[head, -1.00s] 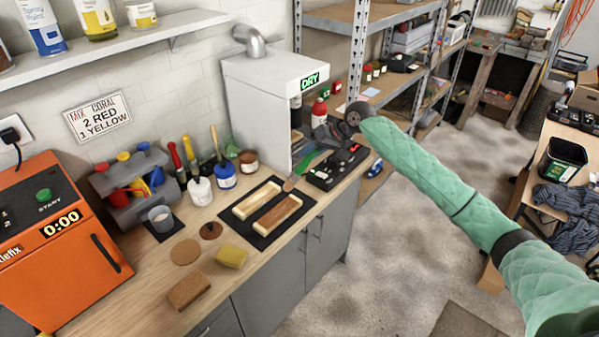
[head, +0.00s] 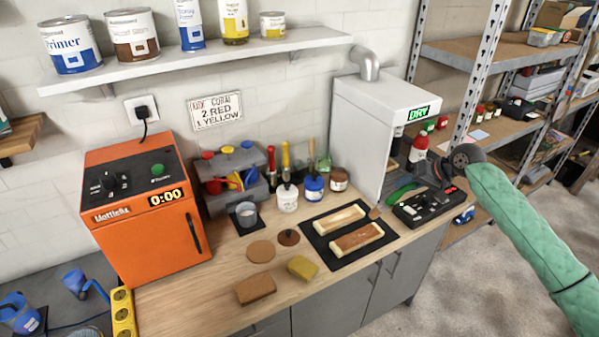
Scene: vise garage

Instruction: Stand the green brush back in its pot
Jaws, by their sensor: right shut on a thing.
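The green brush (head: 403,193) shows by its green handle, with a tan end (head: 375,212) toward the dark mat's right corner. My right gripper (head: 428,178) is at the far end of the handle and shut on it; the fingertips are hard to make out. A white pot (head: 287,199) holds a yellow-handled brush, with a red-handled brush beside it. A blue pot (head: 313,189) holds a wooden-handled brush. A brown-topped jar (head: 339,180) stands to its right. Something green (head: 323,164) shows partly hidden behind these. My left gripper is out of view.
Two wooden pieces lie on the dark mat (head: 318,248). A black tray (head: 430,207) lies below my gripper, beside the white DRY cabinet (head: 352,122). A sponge (head: 302,268), a brown block (head: 255,289) and round discs lie in front. An orange machine (head: 140,210) stands left.

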